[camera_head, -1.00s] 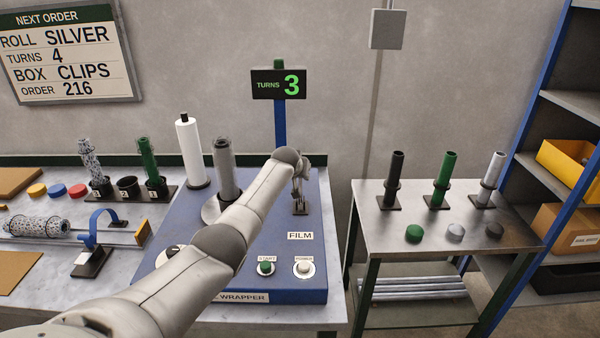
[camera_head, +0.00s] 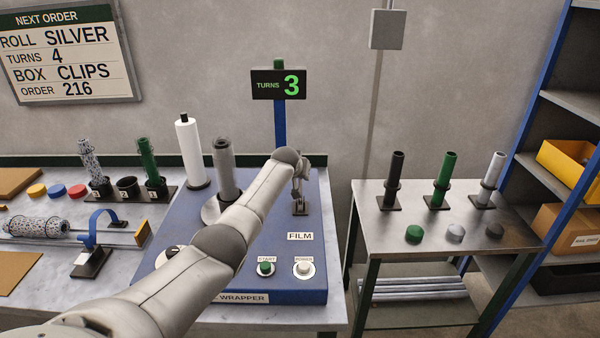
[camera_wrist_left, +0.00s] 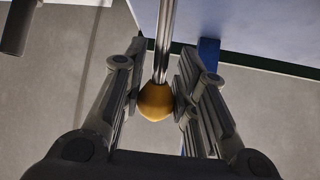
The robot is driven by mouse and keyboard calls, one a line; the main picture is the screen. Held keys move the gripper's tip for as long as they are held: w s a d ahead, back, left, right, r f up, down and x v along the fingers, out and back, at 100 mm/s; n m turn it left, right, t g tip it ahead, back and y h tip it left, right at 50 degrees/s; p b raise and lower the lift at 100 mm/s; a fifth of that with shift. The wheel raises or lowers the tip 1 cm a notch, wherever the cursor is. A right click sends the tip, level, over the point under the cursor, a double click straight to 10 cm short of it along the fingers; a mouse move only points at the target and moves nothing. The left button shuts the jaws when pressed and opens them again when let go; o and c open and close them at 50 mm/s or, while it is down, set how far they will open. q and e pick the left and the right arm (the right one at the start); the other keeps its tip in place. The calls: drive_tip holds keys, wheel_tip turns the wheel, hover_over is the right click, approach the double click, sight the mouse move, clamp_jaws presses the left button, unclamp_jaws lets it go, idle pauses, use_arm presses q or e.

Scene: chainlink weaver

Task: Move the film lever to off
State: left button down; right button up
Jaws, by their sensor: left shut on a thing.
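The film lever has a thin metal rod (camera_wrist_left: 164,42) with an orange knob (camera_wrist_left: 156,101), both clear in the left wrist view. Its dark base plate (camera_head: 300,209) sits on the blue wrapper machine (camera_head: 283,274), behind the FILM label (camera_head: 300,236). My left gripper (camera_wrist_left: 158,82) is shut on the lever, with one finger on each side of the knob. In the head view my left gripper (camera_head: 299,186) is small and partly hides the lever, so its tilt is hard to judge. My right gripper is in neither view.
A green start button (camera_head: 265,268) and a white power button (camera_head: 303,268) are on the machine's front. A grey roll (camera_head: 224,168) and a white roll (camera_head: 187,150) stand left of my arm. A metal side table (camera_head: 385,235) stands to the right.

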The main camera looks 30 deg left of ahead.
use_arm(q)
drive_tip(key=shift+w+a+r, duration=0.1)
drive_tip(key=shift+w+r, duration=0.05)
drive_tip(key=shift+r, duration=0.35)
drive_tip(key=c, duration=1.2)
unclamp_jaws()
drive_tip(key=shift+f, duration=0.1)
drive_tip(key=shift+c, duration=0.2)
drive_tip(key=shift+o, duration=0.6)
drive_tip(key=shift+f, duration=0.2)
drive_tip(key=shift+v, duration=1)
drive_tip(key=v, duration=1)
drive_tip(key=shift+f, duration=0.1)
